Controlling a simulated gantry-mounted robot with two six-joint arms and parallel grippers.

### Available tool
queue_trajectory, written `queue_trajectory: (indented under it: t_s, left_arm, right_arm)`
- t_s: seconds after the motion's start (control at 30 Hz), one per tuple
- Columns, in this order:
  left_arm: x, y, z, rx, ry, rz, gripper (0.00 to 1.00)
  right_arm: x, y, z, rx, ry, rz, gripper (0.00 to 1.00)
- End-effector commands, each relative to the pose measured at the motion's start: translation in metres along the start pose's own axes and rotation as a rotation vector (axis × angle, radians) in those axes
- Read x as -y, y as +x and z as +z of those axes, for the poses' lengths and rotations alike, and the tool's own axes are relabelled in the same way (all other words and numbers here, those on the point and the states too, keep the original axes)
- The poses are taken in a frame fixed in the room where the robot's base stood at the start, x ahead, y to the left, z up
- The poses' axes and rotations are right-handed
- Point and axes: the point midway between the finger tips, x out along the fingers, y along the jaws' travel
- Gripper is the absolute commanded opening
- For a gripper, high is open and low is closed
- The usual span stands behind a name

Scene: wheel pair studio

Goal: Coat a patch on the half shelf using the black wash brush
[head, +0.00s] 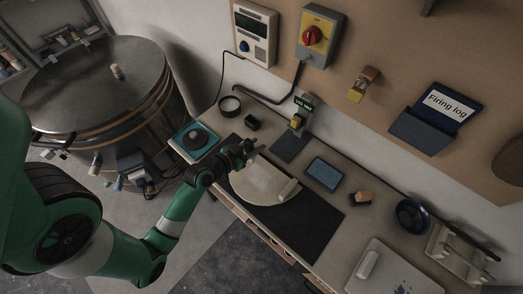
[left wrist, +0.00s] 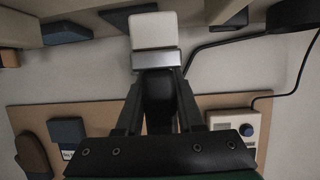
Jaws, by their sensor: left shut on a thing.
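The half shelf (head: 255,181) is a pale, rounded slab on the work table, partly over a dark mat. My left gripper (head: 243,154) is above its far left edge. In the left wrist view, my left gripper (left wrist: 158,125) is shut on the black handle of the wash brush (left wrist: 157,62), which has a grey metal band and wide white bristles. In the head view the brush is small and dark against the gripper; I cannot tell whether the bristles touch the shelf. My right gripper is in neither view.
A pale bar (head: 290,190) lies at the half shelf's right side. The dark mat (head: 305,232) is bare in front. A teal-edged scale (head: 194,142), a blue tablet (head: 323,174) and a dark blue bowl (head: 411,215) stand around. A large round kiln (head: 95,85) is at left.

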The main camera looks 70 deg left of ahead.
Motion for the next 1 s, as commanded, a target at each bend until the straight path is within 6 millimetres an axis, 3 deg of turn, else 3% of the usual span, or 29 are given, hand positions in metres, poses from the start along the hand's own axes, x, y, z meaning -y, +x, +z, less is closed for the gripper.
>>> queue_trajectory:
  t_s: [0.23, 0.47, 0.53, 0.77, 0.97, 1.0]
  left_arm:
    - [-0.001, 0.002, 0.004, -0.003, 0.001, 0.001, 0.0]
    - [-0.001, 0.014, 0.034, -0.002, 0.001, 0.002, 0.0]
    - [-0.014, 0.009, 0.021, 0.003, 0.002, 0.007, 0.0]
    - [-0.052, 0.009, 0.018, 0.002, 0.007, 0.008, 0.0]
    - [-0.081, 0.013, 0.024, -0.003, 0.009, 0.01, 0.0]
    - [-0.087, 0.016, 0.029, -0.005, 0.008, 0.013, 0.0]
  right_arm:
    - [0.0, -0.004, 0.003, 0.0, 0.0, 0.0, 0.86]
    - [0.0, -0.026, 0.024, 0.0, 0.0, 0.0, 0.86]
    - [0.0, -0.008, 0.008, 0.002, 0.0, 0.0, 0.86]
    - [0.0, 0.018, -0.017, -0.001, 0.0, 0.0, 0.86]
    - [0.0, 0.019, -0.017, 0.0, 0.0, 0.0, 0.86]
    - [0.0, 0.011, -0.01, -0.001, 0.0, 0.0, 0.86]
